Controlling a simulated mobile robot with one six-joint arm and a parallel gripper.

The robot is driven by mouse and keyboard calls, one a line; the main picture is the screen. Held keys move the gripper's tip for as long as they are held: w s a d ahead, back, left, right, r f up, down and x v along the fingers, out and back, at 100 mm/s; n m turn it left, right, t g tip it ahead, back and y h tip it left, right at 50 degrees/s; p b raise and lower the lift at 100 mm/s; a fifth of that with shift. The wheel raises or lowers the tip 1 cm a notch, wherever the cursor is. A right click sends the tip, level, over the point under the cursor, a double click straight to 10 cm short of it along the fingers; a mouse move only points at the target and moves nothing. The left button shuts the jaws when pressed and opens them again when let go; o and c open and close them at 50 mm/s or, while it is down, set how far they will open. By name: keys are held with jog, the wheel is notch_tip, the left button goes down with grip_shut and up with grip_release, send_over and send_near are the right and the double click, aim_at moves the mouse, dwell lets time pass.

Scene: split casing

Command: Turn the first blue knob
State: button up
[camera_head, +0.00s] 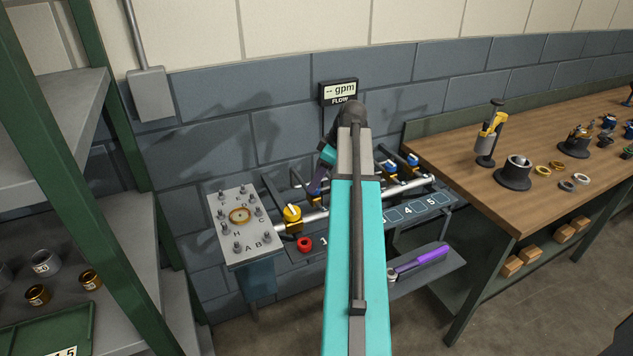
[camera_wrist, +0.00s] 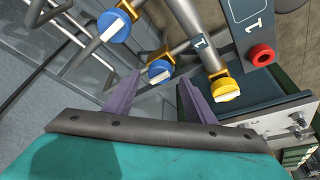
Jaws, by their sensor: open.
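The nearest blue knob (camera_wrist: 160,70), with a white bar across its face, sits on a brass valve body in the wrist view. My gripper (camera_wrist: 160,77) is open, its two purple fingers on either side of this knob in the picture. I cannot tell whether they touch it or how far off they are. A second blue knob (camera_wrist: 113,26) is farther up and left. In the head view, my gripper (camera_head: 318,177) is at the pipe, partly hidden by my arm, and only a bit of blue shows by it. More blue knobs (camera_head: 390,167) show to the right.
In the head view, a flanged plate with bolts (camera_head: 238,255) stands left of the pipe. A purple-handled tool (camera_head: 425,258) lies on the lower shelf. A flow display (camera_head: 340,91) shows dashes.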

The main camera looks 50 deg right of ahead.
jog(key=shift+x, duration=1.1)
jog(key=shift+c, duration=0.3)
jog(key=c, duration=1)
